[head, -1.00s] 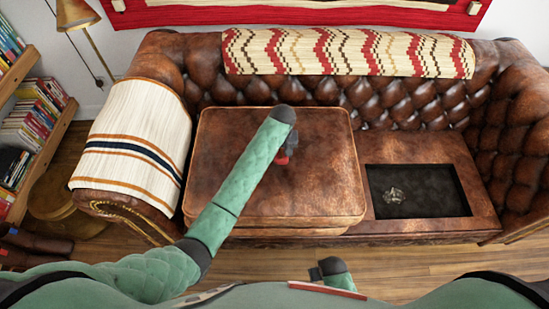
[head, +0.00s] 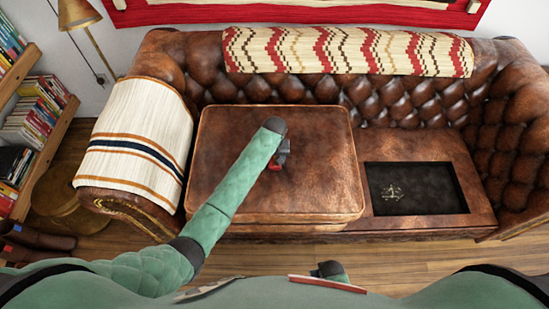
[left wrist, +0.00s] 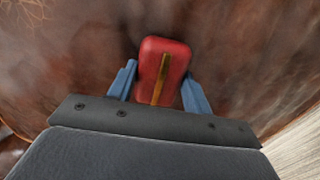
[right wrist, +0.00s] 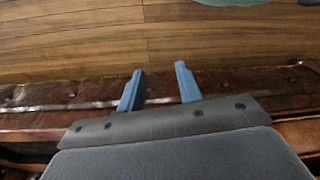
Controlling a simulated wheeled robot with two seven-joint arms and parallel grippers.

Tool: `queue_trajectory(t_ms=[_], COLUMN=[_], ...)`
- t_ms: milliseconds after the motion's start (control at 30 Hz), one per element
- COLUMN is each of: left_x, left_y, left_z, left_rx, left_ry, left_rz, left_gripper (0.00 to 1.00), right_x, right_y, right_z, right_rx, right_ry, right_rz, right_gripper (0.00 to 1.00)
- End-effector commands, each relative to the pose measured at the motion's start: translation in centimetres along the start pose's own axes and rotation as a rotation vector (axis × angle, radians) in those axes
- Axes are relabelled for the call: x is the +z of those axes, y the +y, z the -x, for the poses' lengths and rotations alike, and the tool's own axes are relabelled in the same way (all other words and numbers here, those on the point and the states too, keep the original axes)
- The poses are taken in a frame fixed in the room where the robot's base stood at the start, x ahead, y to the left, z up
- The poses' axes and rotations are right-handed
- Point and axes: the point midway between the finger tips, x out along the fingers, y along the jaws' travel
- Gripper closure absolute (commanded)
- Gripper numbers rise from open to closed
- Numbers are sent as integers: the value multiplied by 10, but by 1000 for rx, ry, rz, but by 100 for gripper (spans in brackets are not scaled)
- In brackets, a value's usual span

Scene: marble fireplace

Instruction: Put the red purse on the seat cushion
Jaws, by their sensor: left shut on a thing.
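The red purse (head: 275,166) is small, with a gold strip down its face that shows in the left wrist view (left wrist: 150,85). My left gripper (head: 281,158) is shut on it, with one blue finger on each side. It is over the middle of the brown leather seat cushion (head: 225,150) on the sofa's left part. I cannot tell whether the purse touches the leather. In the right wrist view my right gripper (right wrist: 160,78) has its fingers apart and nothing between them, near the sofa's front edge.
A dark recessed panel (head: 440,190) with a metallic emblem lies in the sofa's right seat. A striped blanket (head: 130,130) covers the left armrest, and a zigzag throw (head: 345,50) covers the backrest. Bookshelves (head: 40,120) stand at the left. The cushion around the purse is clear.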

Motion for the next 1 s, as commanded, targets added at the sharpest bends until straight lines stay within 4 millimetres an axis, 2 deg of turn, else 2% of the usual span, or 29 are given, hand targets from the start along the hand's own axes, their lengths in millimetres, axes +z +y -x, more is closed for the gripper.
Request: queue_trajectory(t_ms=[33,67,133,167,433,567,700,800,1000], left_x=[0,0,0,0,0,0,-1,-1,-1], left_y=[0,0,0,0,0,0,0,0,1], left_z=[-1,-1,-1,-1,0,7,25,44,83], left_rx=[0,0,0,0,0,1,2,2,2], left_ry=[0,0,0,0,0,1,3,3,3], left_rz=[0,0,0,0,0,0,0,0,0], left_gripper=[74,44,31,29,29,29,29,29,29], right_x=[0,0,0,0,-2,-2,-2,-3,-9], right_y=[0,0,0,0,1,1,0,-6,-9], right_z=[0,-1,-1,-1,0,-1,2,19,36], right_rx=[0,0,0,0,1,0,-2,-8,-14], right_ry=[0,0,0,1,3,-3,-10,-14,-21], right_rz=[0,0,0,0,0,0,-1,-4,-7], right_gripper=[65,65,65,65,65,65,65,65,65])
